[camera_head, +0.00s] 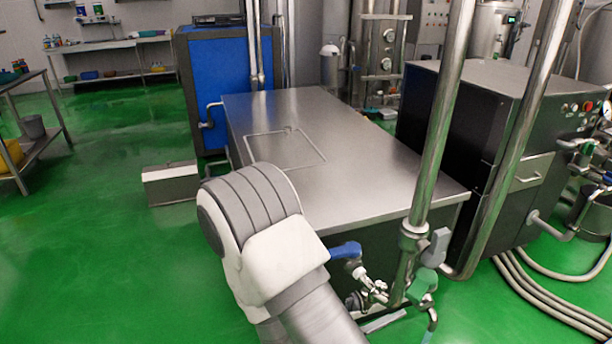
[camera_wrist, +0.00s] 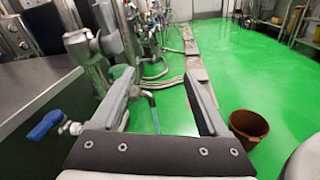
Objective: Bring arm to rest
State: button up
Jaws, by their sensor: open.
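My gripper (camera_wrist: 162,92) shows in the wrist view, its two grey fingers spread apart with nothing between them. Green floor and pipework show past the fingers. In the head view my white and grey arm rises from the bottom middle, in front of the near edge of a steel-topped tank (camera_head: 370,160). The gripper itself cannot be made out in the head view.
A blue-handled valve (camera_head: 345,250) and upright steel pipes (camera_head: 440,130) stand close right of my arm. A black machine (camera_head: 490,130) is at the right, with hoses (camera_head: 545,300) on the floor. A brown bucket (camera_wrist: 248,126) stands right of my gripper.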

jog(key=s+d+r+m+g+y, duration=0.2)
jog(key=s+r+m+g+y, duration=0.7)
jog(key=m, duration=0.5)
jog(key=w+a+r+m+t+y+p, duration=0.1)
jog(key=a+r+m+t+y+p, duration=0.2)
jog(key=r+p, duration=0.4)
jog(key=a+r+m+t+y+p, duration=0.3)
jog(key=r+p, duration=0.4)
jog(key=r, duration=1.2)
jog(key=shift+w+a+m+t+y, duration=0.3)
jog(key=shift+w+a+t+y, duration=0.05)
jog(key=shift+t+y, duration=0.05)
jog(key=c, duration=0.4)
jog(key=shift+s, duration=0.1)
jog(key=shift+c, duration=0.2)
